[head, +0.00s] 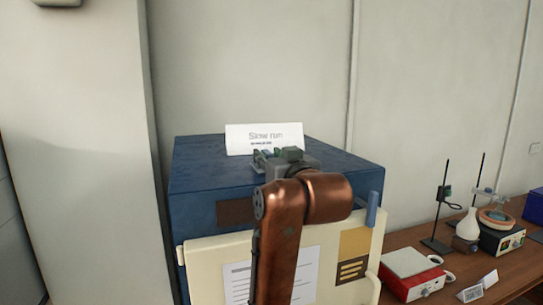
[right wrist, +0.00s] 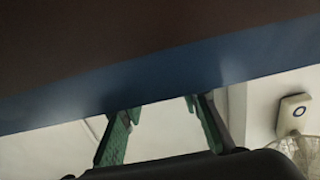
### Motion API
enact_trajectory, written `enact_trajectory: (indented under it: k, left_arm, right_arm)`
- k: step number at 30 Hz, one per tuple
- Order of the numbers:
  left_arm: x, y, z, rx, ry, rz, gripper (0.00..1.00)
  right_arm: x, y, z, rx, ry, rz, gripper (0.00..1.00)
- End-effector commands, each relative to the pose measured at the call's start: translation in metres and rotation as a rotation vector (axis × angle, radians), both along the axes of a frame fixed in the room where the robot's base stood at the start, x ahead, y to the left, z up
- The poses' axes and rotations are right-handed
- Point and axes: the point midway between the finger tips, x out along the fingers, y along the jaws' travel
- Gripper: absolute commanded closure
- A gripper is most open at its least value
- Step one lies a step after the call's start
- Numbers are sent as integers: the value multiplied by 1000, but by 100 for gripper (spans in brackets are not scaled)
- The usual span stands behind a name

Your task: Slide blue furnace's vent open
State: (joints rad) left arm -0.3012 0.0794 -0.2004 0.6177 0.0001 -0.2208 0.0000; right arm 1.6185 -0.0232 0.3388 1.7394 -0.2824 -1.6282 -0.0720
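The blue furnace (head: 215,168) stands in the middle of the head view, with a cream door (head: 212,262) on its front. My right gripper (head: 265,158) is over the furnace top, in front of a sign. Its arm covers part of the top and door. In the right wrist view, its two green fingers (right wrist: 162,110) are spread apart with nothing seen between them, near a blue surface (right wrist: 150,78). I cannot make out the vent; the gripper and arm may hide it. My left gripper is not in view.
A white "Slow run" sign (head: 264,139) stands on the furnace top. A blue handle (head: 373,208) sticks out at the door's right. On the wooden bench (head: 425,261) at right are a red-and-white device (head: 411,274), stands and a flask (head: 467,226). A wall column is at left.

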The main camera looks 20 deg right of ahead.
Motion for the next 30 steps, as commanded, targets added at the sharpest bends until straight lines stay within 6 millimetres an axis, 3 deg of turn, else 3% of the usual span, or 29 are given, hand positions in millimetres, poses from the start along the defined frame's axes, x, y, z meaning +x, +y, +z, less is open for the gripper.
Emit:
enact_trajectory:
  k: [6, 19, 30]
  left_arm:
    - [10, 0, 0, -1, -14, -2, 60]
    - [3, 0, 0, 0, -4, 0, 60]
    - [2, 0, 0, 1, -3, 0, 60]
  right_arm:
    - [0, -1, 0, 0, 1, -1, 70]
    - [0, -2, 0, 0, 1, -2, 99]
    - [0, -2, 0, 0, 1, -2, 100]
